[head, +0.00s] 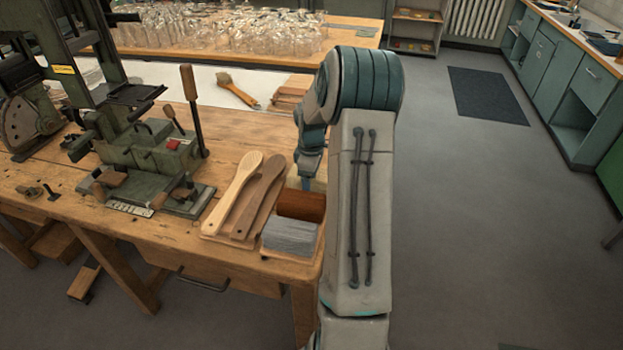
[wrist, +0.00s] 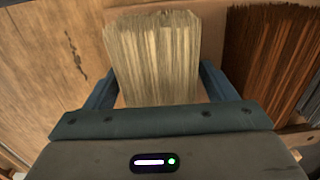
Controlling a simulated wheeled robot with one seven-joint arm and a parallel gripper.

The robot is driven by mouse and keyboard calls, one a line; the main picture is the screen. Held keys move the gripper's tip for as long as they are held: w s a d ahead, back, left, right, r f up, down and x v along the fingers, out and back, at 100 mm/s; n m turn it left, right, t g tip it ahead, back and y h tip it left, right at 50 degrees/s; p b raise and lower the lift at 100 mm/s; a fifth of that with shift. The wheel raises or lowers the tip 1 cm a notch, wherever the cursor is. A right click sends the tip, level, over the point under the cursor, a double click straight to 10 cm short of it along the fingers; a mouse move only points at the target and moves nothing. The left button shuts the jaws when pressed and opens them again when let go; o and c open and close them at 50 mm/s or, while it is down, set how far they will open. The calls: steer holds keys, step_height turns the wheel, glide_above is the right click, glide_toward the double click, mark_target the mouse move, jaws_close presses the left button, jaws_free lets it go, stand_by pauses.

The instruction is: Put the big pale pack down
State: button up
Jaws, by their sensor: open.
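The big pale pack (wrist: 152,55) is a block of straw-coloured bristles. It stands between the two fingers of my gripper (wrist: 158,78) in the wrist view. The jaws are open, one blue finger on each side of the pack; the fingertips are hidden behind it. In the head view my gripper (head: 308,182) is low over the right end of the workbench, and only a bit of the pale pack (head: 321,184) shows beside my arm. The pack is beside the brown pack (head: 301,205); I cannot tell exactly how its bottom rests.
The brown pack, also in the wrist view (wrist: 272,55), and a grey pack (head: 290,238) sit in a wooden tray (head: 284,257). Wooden brush bodies (head: 233,195) lie left of it. A green machine (head: 150,150) stands further left. Glass jars (head: 220,30) fill the back table.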

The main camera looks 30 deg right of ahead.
step_height(320, 180, up, 12)
steer(key=shift+f, duration=0.15)
steer(key=s+a+r+m+t, duration=0.1)
steer(key=s+a+r+m, duration=0.2)
steer(key=a, duration=0.5)
steer(key=s+a+r+m, duration=0.1)
steer(key=s+a+r, duration=0.3)
steer(key=s+a, duration=0.3)
steer(key=s+a+f+m+t, duration=0.1)
steer(key=s+a+m, duration=0.3)
steer(key=s+a, duration=0.6)
steer(key=s+f, duration=0.1)
steer(key=s, duration=0.1)
steer(key=shift+s+a+m+t, duration=0.15)
steer(key=shift+s+m+t, duration=0.15)
steer(key=shift+s, duration=0.05)
steer(key=shift+f, duration=0.1)
